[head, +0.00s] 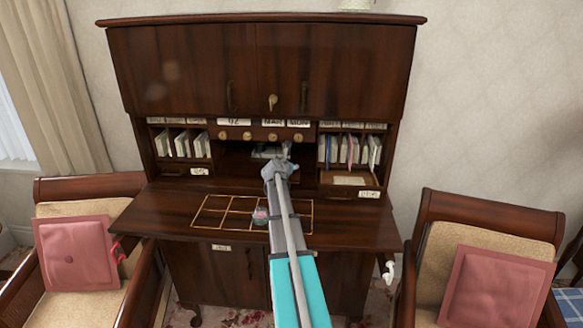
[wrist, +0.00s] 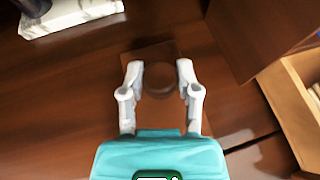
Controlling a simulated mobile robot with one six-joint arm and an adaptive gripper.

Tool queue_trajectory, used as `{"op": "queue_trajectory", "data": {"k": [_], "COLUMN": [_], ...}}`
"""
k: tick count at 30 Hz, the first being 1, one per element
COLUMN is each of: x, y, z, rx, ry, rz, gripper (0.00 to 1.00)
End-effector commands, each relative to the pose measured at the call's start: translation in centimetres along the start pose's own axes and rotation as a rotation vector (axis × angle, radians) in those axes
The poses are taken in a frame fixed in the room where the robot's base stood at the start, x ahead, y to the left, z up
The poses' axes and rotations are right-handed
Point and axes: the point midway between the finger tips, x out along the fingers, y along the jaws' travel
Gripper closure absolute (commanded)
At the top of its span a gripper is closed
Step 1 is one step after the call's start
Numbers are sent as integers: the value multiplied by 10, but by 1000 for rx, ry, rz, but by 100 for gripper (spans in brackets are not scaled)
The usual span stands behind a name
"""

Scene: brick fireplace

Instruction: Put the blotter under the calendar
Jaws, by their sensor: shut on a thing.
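The blotter (wrist: 150,53) is a dark brown rectangular block with a round knob, seen from above in the wrist view. My gripper (wrist: 160,82) is shut on its knob, one finger on each side. In the head view my gripper (head: 284,153) is at the front of the desk's dark central opening, and I cannot make the blotter out there. The calendar (head: 265,123) is the strip of white cards above that opening, with brass knobs below them. I cannot tell whether the blotter touches the wood below.
A white block (wrist: 72,17) with a dark thing on top lies at upper left in the wrist view. An open drawer (wrist: 290,108) is at right. An inked glass jar (head: 261,215) stands on the gold-lined desktop (head: 165,222). Chairs flank the desk.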

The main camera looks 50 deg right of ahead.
Motion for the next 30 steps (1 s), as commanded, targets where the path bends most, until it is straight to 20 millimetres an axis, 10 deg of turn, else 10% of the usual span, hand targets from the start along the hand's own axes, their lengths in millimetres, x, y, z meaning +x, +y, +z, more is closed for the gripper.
{"op": "queue_trajectory", "data": {"k": [5,6,11,30], "x": [2,1,1,-6], "y": [0,0,-1,-3], "z": [-4,-3,-3,1], "rx": [0,0,0,1], "ry": [0,0,0,0], "rz": [0,-1,-1,-2], "gripper": [100,52,23,23]}}
